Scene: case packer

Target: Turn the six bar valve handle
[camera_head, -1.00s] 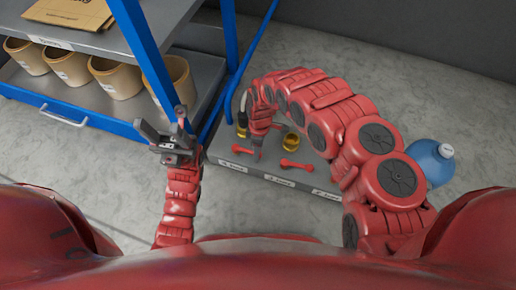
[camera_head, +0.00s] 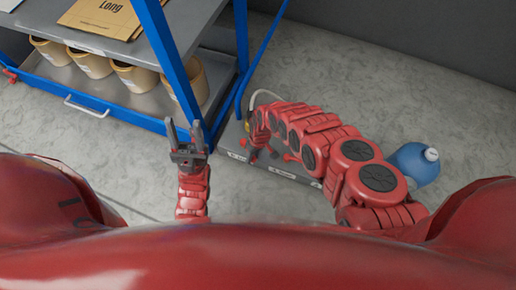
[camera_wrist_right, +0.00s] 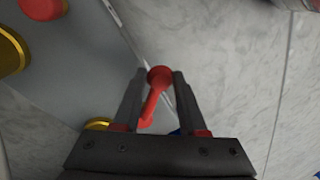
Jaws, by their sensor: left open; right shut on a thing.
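In the right wrist view a red valve handle (camera_wrist_right: 153,100) with a round knob end lies between the two dark fingers of my right gripper (camera_wrist_right: 160,76), which is shut on it. In the head view my right gripper (camera_head: 252,155) reaches down to the left end of the grey valve plate (camera_head: 238,134), partly hidden by my arm. Another red handle (camera_head: 290,158) shows on the plate to its right. The plate's labels are too small to read, so I cannot tell which handle is held. My left gripper (camera_head: 184,124) is open and empty, pointing up in the picture, left of the plate.
A blue-framed shelf (camera_head: 165,50) stands at the upper left, close to my left gripper, with several tan pots (camera_head: 90,63) and a brown envelope (camera_head: 105,15). The floor beyond the plate is clear.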

